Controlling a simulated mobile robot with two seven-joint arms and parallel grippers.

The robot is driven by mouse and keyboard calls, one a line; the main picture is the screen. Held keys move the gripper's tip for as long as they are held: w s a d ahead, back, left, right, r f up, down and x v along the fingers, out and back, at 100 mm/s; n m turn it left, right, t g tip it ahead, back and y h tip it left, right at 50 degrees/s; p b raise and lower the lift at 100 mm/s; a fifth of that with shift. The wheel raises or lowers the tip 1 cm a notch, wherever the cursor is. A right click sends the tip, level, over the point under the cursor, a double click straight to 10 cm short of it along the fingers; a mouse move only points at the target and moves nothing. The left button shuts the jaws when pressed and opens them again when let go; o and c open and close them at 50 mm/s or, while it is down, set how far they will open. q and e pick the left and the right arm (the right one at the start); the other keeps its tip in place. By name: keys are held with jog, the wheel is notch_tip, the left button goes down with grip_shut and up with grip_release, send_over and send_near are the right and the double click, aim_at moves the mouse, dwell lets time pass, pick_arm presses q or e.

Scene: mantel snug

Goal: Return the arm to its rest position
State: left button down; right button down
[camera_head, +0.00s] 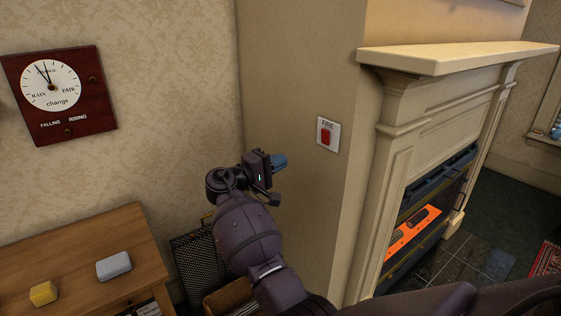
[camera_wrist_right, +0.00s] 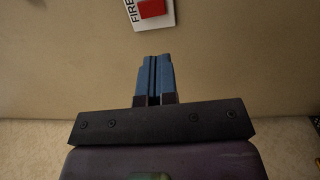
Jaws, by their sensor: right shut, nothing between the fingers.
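My right arm reaches up from the lower right in the head view. Its gripper (camera_head: 279,161) has blue fingertips and is near the beige chimney wall, left of and a little below the red fire switch (camera_head: 325,136) on its white plate. In the right wrist view the two blue fingers (camera_wrist_right: 154,78) are pressed together with nothing between them. The red switch (camera_wrist_right: 151,8) shows just beyond the fingertips, cut off by the top edge; the fingers look apart from it. My left gripper is not in view.
A wooden cabinet (camera_head: 125,238) at lower left carries a yellow block (camera_head: 43,293) and a grey-white box (camera_head: 114,265). A black mesh basket (camera_head: 195,262) stands beside it. The fireplace mantel (camera_head: 450,57) juts out at right, above a lit orange firebox (camera_head: 413,232). A barometer (camera_head: 60,94) hangs at left.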

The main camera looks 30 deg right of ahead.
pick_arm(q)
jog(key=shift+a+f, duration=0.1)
pick_arm(e)
jog(key=w+a+n+t+y, duration=0.2)
jog(key=w+a+t+y, duration=0.4)
jog(key=t, duration=0.5)
jog(key=s+a+f+t+y+p, duration=0.1)
jog(key=s+a+f+t+y, duration=0.25)
jog(key=s+f+y, duration=0.5)
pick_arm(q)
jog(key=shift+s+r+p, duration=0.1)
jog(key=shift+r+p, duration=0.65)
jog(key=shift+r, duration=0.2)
pick_arm(e)
jog(key=s+f+g+y, duration=0.1)
jog(key=s+f, duration=0.6)
jog(key=s, duration=0.5)
jog(key=s+f+m+g+y, duration=0.1)
jog(key=s+f+g+y, duration=0.1)
jog(key=s+f, duration=0.4)
jog(key=s+f+g+y, duration=0.1)
jog(key=s+f, duration=0.6)
jog(key=s, duration=1)
jog(key=shift+s+d+f+m+g, duration=0.3)
jog(key=shift+s+d+m+g, duration=0.1)
jog(key=shift+g, duration=0.15)
